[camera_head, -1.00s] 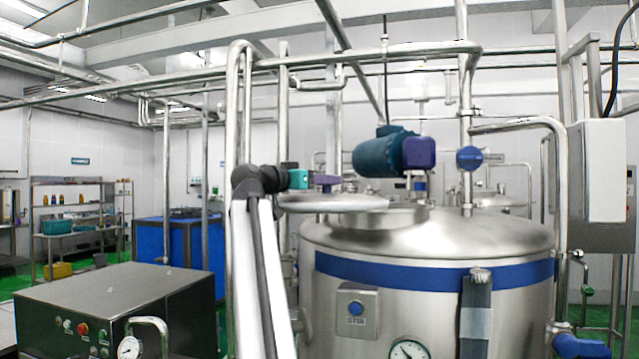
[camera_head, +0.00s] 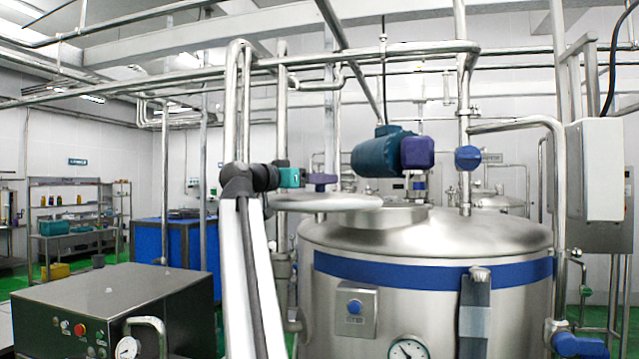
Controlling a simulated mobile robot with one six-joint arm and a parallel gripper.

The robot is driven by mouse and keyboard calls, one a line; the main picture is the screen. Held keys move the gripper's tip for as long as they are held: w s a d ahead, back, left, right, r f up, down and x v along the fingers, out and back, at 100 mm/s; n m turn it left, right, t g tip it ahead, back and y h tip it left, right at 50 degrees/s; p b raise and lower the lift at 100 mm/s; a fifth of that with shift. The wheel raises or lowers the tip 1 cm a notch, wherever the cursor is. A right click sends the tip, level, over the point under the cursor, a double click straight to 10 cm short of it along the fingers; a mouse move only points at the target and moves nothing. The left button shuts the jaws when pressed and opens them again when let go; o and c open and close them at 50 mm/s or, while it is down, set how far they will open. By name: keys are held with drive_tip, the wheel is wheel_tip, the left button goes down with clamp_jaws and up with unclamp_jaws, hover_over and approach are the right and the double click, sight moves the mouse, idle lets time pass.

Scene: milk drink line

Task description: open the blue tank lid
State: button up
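The large steel tank (camera_head: 430,290) with a blue band (camera_head: 420,272) stands at right of centre. Its round steel lid (camera_head: 330,202) is off to the left of the raised opening rim (camera_head: 395,216) on the tank top, overlapping it at the right end. The lid reaches out past the tank's left edge and looks level. My arm rises at left of centre, and its wrist points right just above the lid. A small purple part (camera_head: 321,180) sits over the lid at the wrist's end. My gripper's fingers cannot be made out there.
A teal and purple motor (camera_head: 390,153) stands above and behind the opening. Vertical pipes (camera_head: 238,110) rise close behind my arm. A steel control box (camera_head: 110,300) stands at lower left and a grey cabinet (camera_head: 598,170) at right.

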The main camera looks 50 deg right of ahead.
sight(283, 199)
drive_tip(key=a+b, duration=0.1)
drive_tip(key=a, duration=0.6)
drive_tip(key=w+a+b, duration=0.1)
drive_tip(key=a, duration=0.3)
drive_tip(key=shift+a+f+b, duration=0.1)
drive_tip(key=shift+a+b, duration=0.05)
drive_tip(key=shift+b, duration=0.15)
